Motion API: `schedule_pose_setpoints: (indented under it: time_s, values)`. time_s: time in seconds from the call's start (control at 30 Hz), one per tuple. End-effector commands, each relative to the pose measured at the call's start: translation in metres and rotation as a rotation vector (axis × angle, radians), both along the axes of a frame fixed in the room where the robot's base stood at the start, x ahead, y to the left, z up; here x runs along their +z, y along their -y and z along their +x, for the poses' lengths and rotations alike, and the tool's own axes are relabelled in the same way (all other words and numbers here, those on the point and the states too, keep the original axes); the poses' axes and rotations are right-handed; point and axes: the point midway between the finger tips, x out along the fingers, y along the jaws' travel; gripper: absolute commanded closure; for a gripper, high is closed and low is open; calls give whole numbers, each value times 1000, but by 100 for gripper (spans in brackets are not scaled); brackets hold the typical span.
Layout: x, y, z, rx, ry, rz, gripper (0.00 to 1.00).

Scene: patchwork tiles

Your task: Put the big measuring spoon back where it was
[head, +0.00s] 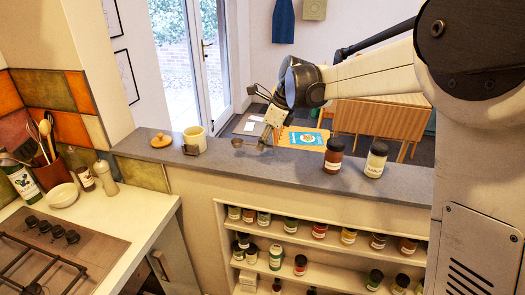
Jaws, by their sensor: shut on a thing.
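My gripper (267,133) points down over the grey ledge (225,165), left of the middle of the head view. It is shut on a small metallic measuring spoon (240,144), which is just above or at the ledge; I cannot tell whether it touches. The spoon's handle is partly hidden by the fingers.
A colourful booklet (305,138) lies behind. Shelves of jars (320,250) are below.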

Motion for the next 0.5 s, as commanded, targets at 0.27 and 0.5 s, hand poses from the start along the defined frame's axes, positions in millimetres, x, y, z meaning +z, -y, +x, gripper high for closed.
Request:
schedule_pose_setpoints:
  time_s: [0.27,0.5]
  values:
    - [-17,2,4,1,-1,0,100]
    - [-43,2,3,1,0,0,100]
